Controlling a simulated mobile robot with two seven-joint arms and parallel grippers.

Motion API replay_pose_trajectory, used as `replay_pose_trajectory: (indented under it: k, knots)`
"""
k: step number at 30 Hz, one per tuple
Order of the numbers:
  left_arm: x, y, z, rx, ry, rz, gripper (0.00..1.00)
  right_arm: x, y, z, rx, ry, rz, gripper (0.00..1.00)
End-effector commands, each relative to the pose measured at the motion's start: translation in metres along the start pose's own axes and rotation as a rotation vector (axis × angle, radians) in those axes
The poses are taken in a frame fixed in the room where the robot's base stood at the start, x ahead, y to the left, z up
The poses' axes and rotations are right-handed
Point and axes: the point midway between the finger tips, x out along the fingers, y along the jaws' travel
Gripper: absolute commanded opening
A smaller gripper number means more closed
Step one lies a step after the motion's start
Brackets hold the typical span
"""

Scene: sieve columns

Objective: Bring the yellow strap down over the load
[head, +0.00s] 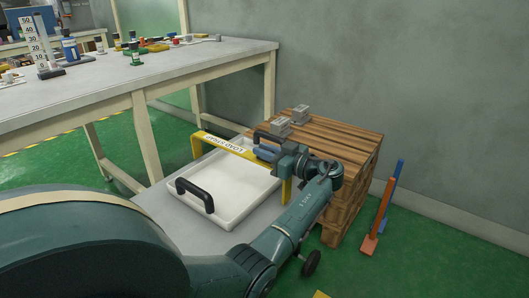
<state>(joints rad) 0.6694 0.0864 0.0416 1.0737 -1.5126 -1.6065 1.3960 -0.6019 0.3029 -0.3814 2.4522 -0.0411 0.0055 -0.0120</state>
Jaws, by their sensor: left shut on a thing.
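The yellow strap (221,143) is a rigid bar with a printed white label and a bent-down leg at each end. It spans the far part of a shallow white tray (231,214), apparently the load, which has a black handle (195,194) at its near left. My left gripper (266,153) is at the strap's right part and is shut on it. The gripper and wrist hide that part and the fingertips. A second black handle (267,136) shows just behind the gripper; I cannot tell what it belongs to. My right gripper is not in view.
The tray rests on a grey platform (151,203) with a black wheel (311,262). Wooden pallets (337,134) with grey blocks stand close behind the gripper. A long table (95,89) stands at left. Orange and blue posts (378,215) stand at right by the wall.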

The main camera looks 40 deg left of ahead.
Motion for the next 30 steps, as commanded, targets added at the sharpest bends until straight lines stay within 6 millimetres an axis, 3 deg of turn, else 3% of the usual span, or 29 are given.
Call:
replay_pose_trajectory:
  k: [17,18,25,30]
  knots:
    - [-0.0027,-0.0012,0.0103,0.005,0.019,0.001,0.00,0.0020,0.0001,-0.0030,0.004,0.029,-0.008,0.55]
    - [-0.0028,-0.0012,0.0107,0.006,0.018,0.001,0.19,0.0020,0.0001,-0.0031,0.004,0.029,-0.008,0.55]
    - [-0.0020,-0.0009,0.0091,0.004,0.019,0.001,0.38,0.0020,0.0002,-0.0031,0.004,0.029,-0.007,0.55]
    - [-0.0014,-0.0007,0.0078,0.002,0.020,0.001,0.38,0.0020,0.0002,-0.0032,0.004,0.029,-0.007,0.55]
